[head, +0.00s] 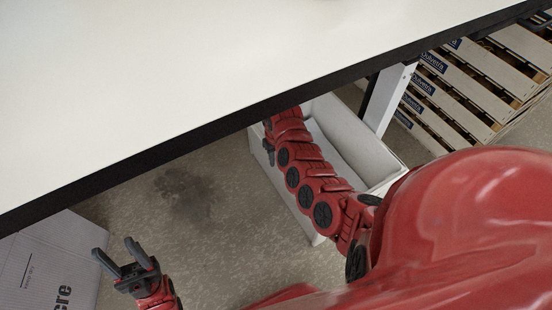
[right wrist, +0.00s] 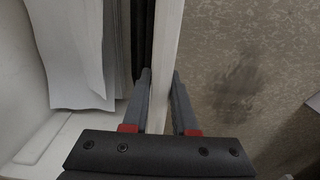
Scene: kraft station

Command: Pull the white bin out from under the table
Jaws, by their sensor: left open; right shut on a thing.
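The white bin (head: 392,178) stands on the floor, partly under the white table (head: 150,80) with its black edge. Its far end is hidden by the tabletop, and my right arm covers part of it. My right gripper (head: 268,145) is at the bin's left wall. In the right wrist view my right gripper (right wrist: 160,100) has one finger on each side of the bin's wall (right wrist: 166,60) and is shut on it. White sheets (right wrist: 75,50) lie inside the bin. My left gripper (head: 122,258) is open and empty above the floor at the lower left.
A white table leg (head: 388,98) stands close to the bin's right side. Wooden pallets (head: 480,75) are stacked at the upper right. A grey-white printed box (head: 45,265) is at the lower left. The floor (head: 200,235) left of the bin is clear, with a dark stain.

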